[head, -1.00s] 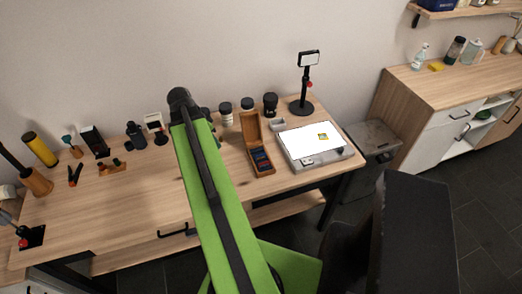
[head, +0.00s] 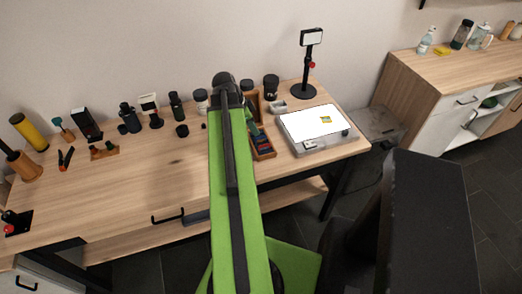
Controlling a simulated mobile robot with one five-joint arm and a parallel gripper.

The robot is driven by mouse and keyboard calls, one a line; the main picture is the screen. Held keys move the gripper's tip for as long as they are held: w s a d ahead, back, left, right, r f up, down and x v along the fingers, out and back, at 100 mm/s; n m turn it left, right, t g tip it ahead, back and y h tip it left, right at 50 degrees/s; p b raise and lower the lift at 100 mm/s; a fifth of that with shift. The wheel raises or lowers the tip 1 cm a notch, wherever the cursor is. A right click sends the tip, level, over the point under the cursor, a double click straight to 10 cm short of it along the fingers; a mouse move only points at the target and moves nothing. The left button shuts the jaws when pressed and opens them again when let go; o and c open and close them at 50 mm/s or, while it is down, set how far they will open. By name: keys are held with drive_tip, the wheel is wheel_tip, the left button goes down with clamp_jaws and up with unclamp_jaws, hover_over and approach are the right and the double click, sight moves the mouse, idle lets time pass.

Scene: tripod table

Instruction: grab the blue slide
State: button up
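An open wooden box (head: 268,155) stands on the table just left of the light box, with small dark blue and red pieces (head: 262,143) inside it. The blue slide may be among them, but they are too small to tell apart. My green arm (head: 235,190) reaches over the table and hides the box's left part. A small green part beside the box seems to be mine. My gripper is hidden behind the arm and I cannot see it.
A light box (head: 300,150) with a bright top bears a small yellow-green piece (head: 326,119). A black lamp stand (head: 305,90) rises behind it. Several bottles and tools line the table's back and left. The wooden table (head: 160,180) is bare at its middle front.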

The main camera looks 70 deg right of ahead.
sight(261, 141)
drive_tip(key=shift+x, duration=0.85)
drive_tip(key=b+x, duration=0.5)
drive_tip(key=shift+f, duration=0.15)
drive_tip(key=shift+r, duration=0.2)
clamp_jaws()
